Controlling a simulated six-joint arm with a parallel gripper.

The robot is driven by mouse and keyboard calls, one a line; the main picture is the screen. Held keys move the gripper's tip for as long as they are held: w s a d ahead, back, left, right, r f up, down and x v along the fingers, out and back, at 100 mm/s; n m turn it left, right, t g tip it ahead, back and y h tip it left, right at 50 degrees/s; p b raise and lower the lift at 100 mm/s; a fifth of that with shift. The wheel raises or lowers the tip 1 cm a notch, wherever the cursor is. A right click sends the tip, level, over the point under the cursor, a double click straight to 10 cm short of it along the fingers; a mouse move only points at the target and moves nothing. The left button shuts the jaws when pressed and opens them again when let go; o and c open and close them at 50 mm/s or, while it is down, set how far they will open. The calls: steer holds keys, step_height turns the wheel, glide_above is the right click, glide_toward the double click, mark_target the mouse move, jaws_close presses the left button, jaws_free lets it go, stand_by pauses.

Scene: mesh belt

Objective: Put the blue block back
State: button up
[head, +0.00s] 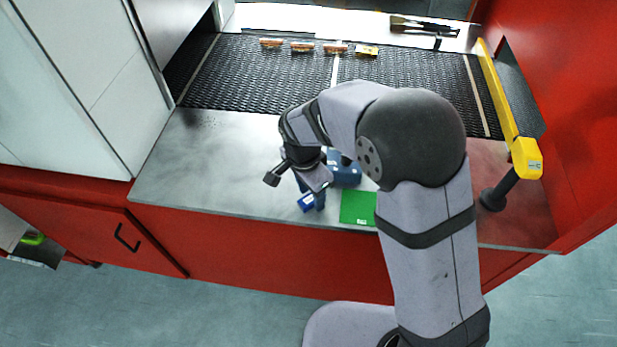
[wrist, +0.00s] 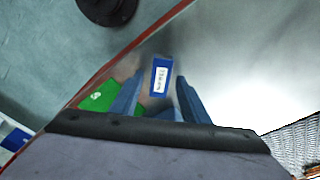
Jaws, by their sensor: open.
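The blue block (head: 306,202) lies on the metal counter near its front edge. In the wrist view the blue block (wrist: 161,77) shows a white printed label and appears between my two blue fingers, with the fingers apart. My gripper (wrist: 159,82) is open and points down at the block; whether either finger touches it I cannot tell. In the head view my gripper (head: 316,196) is partly hidden by my wrist. A green flat panel (head: 358,208) lies on the counter to the right of the block; it also shows in the wrist view (wrist: 100,97).
A dark blue shape (head: 345,168) sits behind my wrist, partly hidden. Several small packs (head: 302,47) lie on the far part of the black mesh belt (head: 260,85). A yellow bar (head: 505,100) borders the right side. The counter's left part (head: 200,165) is clear.

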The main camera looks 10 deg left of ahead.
mark_target(306, 201)
step_height(306, 201, up, 12)
steer(key=s+a+b, duration=0.1)
steer(key=b, duration=0.1)
steer(key=shift+f, duration=0.15)
steer(key=s+d+f+n, duration=0.3)
steer(key=s+d, duration=0.1)
steer(key=d, duration=0.3)
steer(key=s+d+f+n, duration=0.3)
steer(key=s+d, duration=0.1)
steer(key=d, duration=0.3)
steer(key=s+d+f+n+g+y, duration=0.1)
steer(key=s+d+f+n, duration=0.2)
steer(key=d, duration=0.5)
steer(key=shift+s+f, duration=0.45)
steer(key=shift+s, duration=0.45)
